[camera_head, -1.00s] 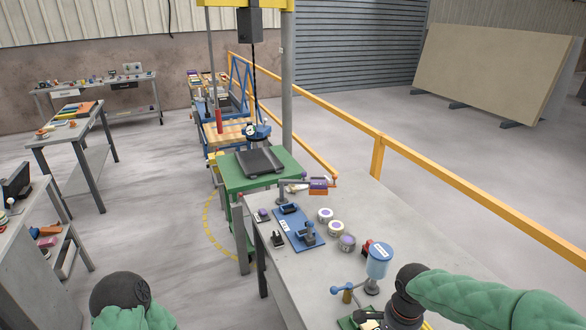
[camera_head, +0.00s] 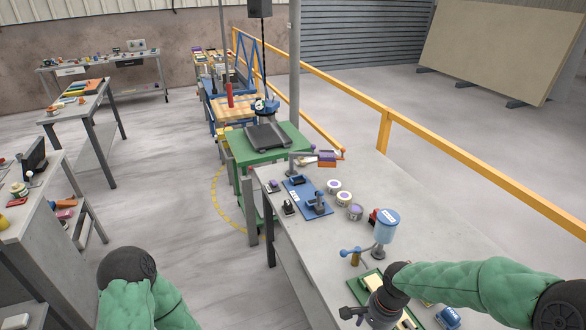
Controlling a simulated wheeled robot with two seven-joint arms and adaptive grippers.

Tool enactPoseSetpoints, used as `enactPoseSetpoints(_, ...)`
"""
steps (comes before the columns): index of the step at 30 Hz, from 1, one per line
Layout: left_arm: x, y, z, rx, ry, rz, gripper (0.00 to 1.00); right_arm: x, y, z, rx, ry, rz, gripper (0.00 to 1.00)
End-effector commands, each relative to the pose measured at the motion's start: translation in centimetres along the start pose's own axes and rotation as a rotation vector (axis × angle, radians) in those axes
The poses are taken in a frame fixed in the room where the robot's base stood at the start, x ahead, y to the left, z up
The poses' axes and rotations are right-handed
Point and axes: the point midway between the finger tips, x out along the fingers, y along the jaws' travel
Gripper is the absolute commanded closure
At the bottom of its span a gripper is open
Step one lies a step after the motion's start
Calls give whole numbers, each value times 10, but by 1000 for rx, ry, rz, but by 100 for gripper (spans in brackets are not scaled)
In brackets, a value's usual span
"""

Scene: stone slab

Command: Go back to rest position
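My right arm comes in from the right over the near end of the workbench (camera_head: 330,245). My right gripper (camera_head: 352,313) is at the bottom edge, beside a green board (camera_head: 408,318) with pale blocks on it. Its fingertips are too small and cut off to tell whether they are open. Only a green-sleeved bend of my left arm shows at the lower left; my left gripper is out of view.
A blue cup-shaped device (camera_head: 386,222) stands close to my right wrist. Several tins (camera_head: 344,199) and a blue board (camera_head: 298,190) lie farther along the bench. A yellow rail (camera_head: 440,150) runs behind. Open floor (camera_head: 165,200) lies left of the bench.

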Motion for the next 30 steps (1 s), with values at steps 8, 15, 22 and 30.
enactPoseSetpoints(8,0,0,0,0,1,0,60,78,-6,36,-223,-97,-72,44)
enactPoseSetpoints(15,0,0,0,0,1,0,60,144,1,72,-419,-136,-153,44)
enactPoseSetpoints(22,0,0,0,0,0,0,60,192,19,102,-575,-124,-198,44)
enactPoseSetpoints(30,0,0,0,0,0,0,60,223,42,124,-697,-96,-207,44)
